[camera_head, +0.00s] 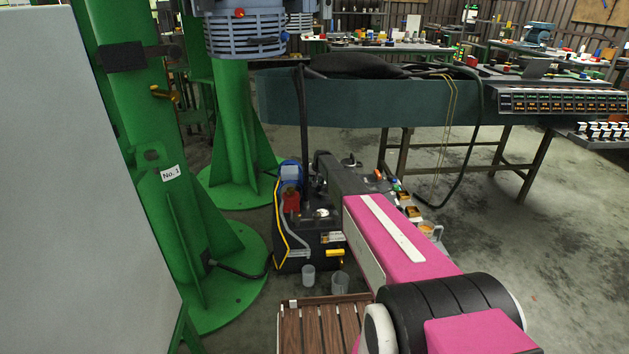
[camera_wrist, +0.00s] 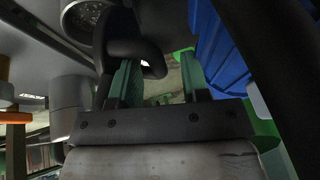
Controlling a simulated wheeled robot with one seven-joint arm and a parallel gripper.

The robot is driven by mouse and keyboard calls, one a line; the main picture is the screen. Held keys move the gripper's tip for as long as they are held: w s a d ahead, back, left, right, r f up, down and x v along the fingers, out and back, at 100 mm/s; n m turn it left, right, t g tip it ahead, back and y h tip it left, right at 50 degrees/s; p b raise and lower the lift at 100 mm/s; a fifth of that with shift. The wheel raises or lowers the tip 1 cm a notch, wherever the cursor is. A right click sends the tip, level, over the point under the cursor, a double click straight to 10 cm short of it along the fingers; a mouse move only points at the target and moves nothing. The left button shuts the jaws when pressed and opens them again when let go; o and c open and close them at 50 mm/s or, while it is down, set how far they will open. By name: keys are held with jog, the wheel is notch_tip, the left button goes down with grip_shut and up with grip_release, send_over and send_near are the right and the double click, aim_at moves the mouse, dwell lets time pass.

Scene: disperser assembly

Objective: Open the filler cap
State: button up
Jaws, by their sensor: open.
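In the head view, a dark power unit (camera_head: 312,255) stands on the floor beside the green columns. A small round silver fitting on its top (camera_head: 322,213) may be the filler cap; I cannot be sure. In the wrist view, my gripper (camera_wrist: 158,65) is open, its two greenish fingers apart. A grey round part with a speckled end (camera_wrist: 85,17) shows at upper left. In the head view, my fingertips cannot be made out.
A blue ribbed body (camera_wrist: 222,50) stands close to the right finger. A black upright pole (camera_head: 303,135) rises beside the unit in the head view. Two clear cups (camera_head: 308,276) and a slatted wooden pallet (camera_head: 318,328) are in front.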

jog(key=v, duration=1)
jog(key=shift+s+r, duration=0.15)
jog(key=shift+r, duration=0.05)
jog(key=c, duration=0.4)
jog(key=d, duration=0.1)
jog(key=w+d+y, duration=0.1)
jog(key=d, duration=0.1)
jog(key=shift+r+n, duration=0.2)
jog(key=shift+n, duration=0.2)
grip_shut()
jog(key=shift+g+y, duration=0.4)
jog(key=shift+d+x, duration=0.15)
jog(key=shift+x, duration=2.2)
jog(key=shift+d+x, duration=0.15)
jog(key=shift+x, duration=2.25)
